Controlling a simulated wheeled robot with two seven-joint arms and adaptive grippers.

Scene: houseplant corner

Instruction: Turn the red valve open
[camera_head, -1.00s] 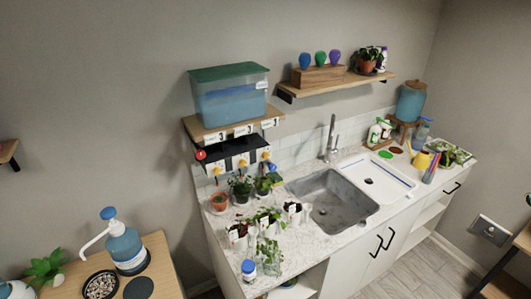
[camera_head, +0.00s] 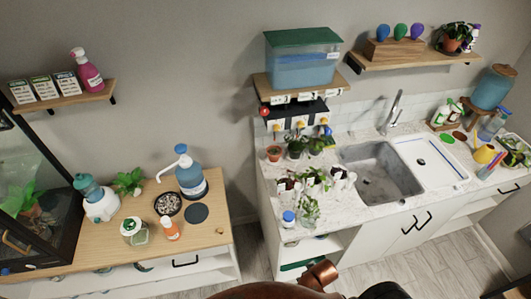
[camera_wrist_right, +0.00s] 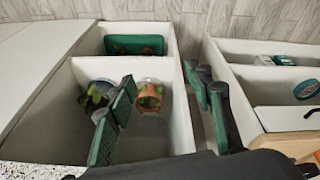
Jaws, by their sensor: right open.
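The red valve (camera_head: 265,111) is a small round red knob at the left end of the black rack under the water tank (camera_head: 302,68). Several valves with yellow-orange parts (camera_head: 300,124) sit along the rack to its right. In the right wrist view my right gripper (camera_wrist_right: 165,112) is open, its green-padded fingers apart with nothing held. It hangs over open cabinet shelves, away from the red valve, which that view does not show. Part of my arm shows at the bottom of the head view; no gripper shows there. My left gripper is not in view.
The counter (camera_head: 378,208) below the rack holds potted plants and a sink (camera_head: 380,172). A wooden cabinet top (camera_head: 100,250) at left carries a blue pump bottle (camera_head: 190,175) and a black bowl (camera_head: 168,203). Floor shows between the cabinets. A green tray (camera_wrist_right: 134,45) lies in the open shelving.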

